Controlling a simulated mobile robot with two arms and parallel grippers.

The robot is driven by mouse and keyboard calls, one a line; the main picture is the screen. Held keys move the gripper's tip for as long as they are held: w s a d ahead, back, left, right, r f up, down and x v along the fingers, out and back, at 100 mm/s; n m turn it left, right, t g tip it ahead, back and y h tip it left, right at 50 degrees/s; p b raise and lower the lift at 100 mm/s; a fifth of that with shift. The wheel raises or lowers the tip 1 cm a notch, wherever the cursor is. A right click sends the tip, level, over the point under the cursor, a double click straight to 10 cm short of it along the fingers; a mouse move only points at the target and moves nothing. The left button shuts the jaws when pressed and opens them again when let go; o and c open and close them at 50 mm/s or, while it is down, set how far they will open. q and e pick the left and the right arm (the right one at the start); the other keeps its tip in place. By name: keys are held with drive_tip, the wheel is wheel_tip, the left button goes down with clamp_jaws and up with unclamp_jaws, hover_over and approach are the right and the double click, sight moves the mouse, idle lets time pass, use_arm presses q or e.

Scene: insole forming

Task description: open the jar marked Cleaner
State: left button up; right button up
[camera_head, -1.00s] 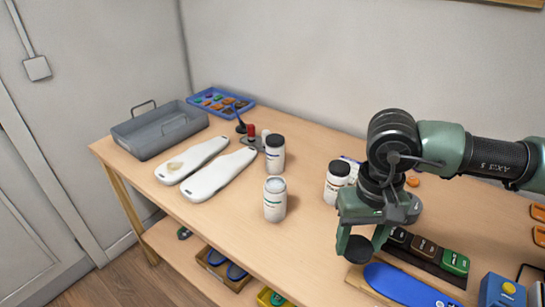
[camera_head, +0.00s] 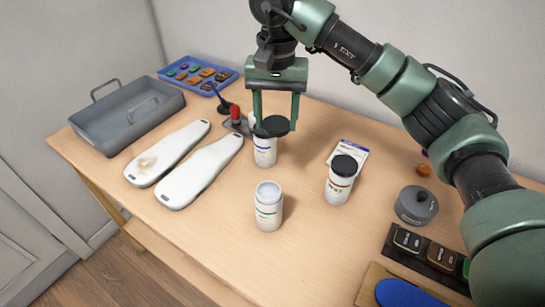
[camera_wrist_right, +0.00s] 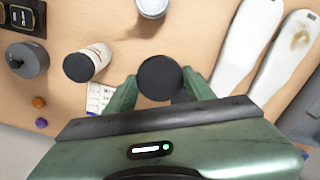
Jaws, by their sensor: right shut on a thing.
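My right gripper (camera_head: 275,112) is shut on a black round lid (camera_head: 276,126) and holds it above the table. A white jar (camera_head: 264,152) with a blue-striped label stands behind and below the held lid, which hides its top. A white jar (camera_head: 268,208) nearer the front stands upright without a black lid, its pale top showing. A third white jar (camera_head: 340,187), apparently marked Wax, has its black lid on. I cannot read Cleaner on any label. The held lid (camera_wrist_right: 160,78) also shows between the fingers in the right wrist view. My left gripper is not in view.
Two white insole forms (camera_head: 200,172) lie left of the jars. A grey tray (camera_head: 128,118) and a blue tray (camera_head: 198,60) stand at the back left. A dark round pot (camera_head: 416,205) stands on the right. The table front (camera_head: 290,265) is clear.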

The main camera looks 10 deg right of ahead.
drive_tip(key=p, duration=0.3)
approach(275, 179)
drive_tip(key=shift+s+a+f, duration=0.15)
drive_tip(key=shift+s+f, duration=0.4)
drive_tip(key=shift+s+a+f, duration=0.15)
drive_tip(key=shift+s+f, duration=0.4)
wheel_tip(275, 179, down, 4)
drive_tip(key=shift+s+r+p, duration=0.1)
drive_tip(key=shift+p, duration=0.2)
drive_tip(key=shift+f, duration=0.35)
drive_tip(key=shift+f, duration=0.2)
drive_tip(key=o, duration=1.5)
